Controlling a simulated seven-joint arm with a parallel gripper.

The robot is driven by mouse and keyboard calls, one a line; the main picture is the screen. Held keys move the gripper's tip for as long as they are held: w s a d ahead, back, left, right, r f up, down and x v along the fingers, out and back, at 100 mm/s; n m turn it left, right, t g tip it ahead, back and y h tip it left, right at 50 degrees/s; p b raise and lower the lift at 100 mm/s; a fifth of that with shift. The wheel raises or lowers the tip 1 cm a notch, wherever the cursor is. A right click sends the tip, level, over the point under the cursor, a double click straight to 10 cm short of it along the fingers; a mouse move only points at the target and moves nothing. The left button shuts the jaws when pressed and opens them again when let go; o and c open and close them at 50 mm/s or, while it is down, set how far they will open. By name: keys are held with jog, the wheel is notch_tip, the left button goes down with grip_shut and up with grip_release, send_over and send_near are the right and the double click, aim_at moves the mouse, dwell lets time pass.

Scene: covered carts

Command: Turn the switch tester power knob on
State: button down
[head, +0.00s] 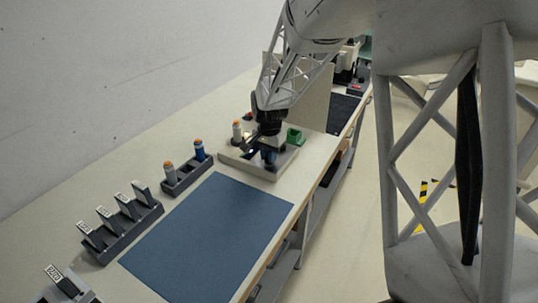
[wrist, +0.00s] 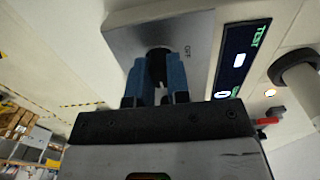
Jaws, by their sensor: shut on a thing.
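The switch tester (head: 239,157) is a pale box on the bench, with my gripper (head: 268,153) reaching down onto it from above. In the wrist view, the tester's grey panel (wrist: 125,38) carries a dark round power knob (wrist: 157,55) with an "OFF" mark to its right. My gripper's two blue fingers (wrist: 159,78) are shut on the knob, one on each side. The knob's pointer is hidden, so I cannot tell its setting. A dark display strip (wrist: 236,62) marked "TEST" has lit white spots beside the panel.
A dark rack (head: 187,176) with orange-topped bottles and a rack of labelled pieces (head: 124,231) stand along the wall side. The blue mat (head: 208,240) is clear. A pale cylinder (wrist: 299,77) stands close to the display.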

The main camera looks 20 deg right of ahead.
jog(key=shift+r, duration=0.1)
jog(key=c, duration=1.1)
grip_release()
jog(key=shift+r, duration=3.85)
